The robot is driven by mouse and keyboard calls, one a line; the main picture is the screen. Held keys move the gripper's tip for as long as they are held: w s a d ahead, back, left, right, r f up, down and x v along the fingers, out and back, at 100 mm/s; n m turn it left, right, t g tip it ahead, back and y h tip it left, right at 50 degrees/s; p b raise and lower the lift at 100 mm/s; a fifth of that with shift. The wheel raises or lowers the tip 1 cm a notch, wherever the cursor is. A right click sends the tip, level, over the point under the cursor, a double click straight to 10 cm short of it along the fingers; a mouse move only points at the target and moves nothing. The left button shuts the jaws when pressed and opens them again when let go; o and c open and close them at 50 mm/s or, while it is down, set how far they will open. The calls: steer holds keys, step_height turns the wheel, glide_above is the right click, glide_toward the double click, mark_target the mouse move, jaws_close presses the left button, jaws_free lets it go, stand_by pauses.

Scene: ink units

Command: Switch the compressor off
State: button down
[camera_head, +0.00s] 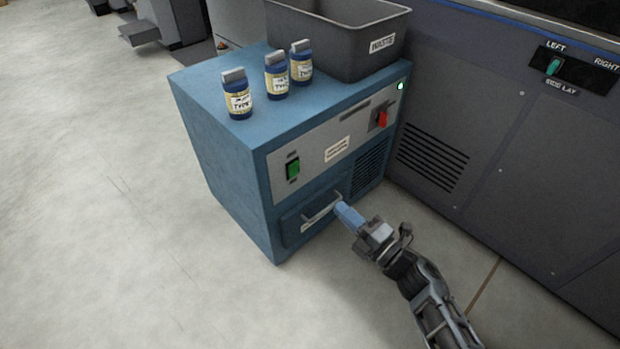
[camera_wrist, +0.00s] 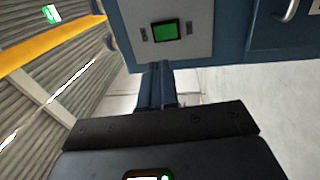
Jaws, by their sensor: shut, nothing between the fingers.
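The compressor (camera_head: 222,147) is a blue cabinet on the floor with a grey control panel on its front. A green rocker switch (camera_head: 293,168) sits at the left of the panel, and it also shows in the wrist view (camera_wrist: 166,31). A red switch (camera_head: 382,119) sits at the right of the panel, below a lit green lamp (camera_head: 400,86). A label between the switches is too small to read. My gripper (camera_head: 345,212) is shut and empty, in front of the cabinet near the drawer handle, below the panel. In the wrist view the shut fingers (camera_wrist: 156,85) point toward the cabinet, below the green switch.
Several bottles, such as this one (camera_head: 237,95), stand on the cabinet top beside a grey WASTE bin (camera_head: 335,45). A drawer handle (camera_head: 322,212) sticks out low on the front. A large dark machine (camera_head: 500,150) stands close on the right. The floor to the left is clear.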

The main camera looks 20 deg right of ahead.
mark_target(296, 166)
steer(key=b+x, duration=0.3)
steer(key=x, duration=1)
steer(key=shift+w+a, duration=0.15)
steer(key=shift+w, duration=0.2)
steer(key=shift+r, duration=0.1)
steer(key=shift+r, duration=0.1)
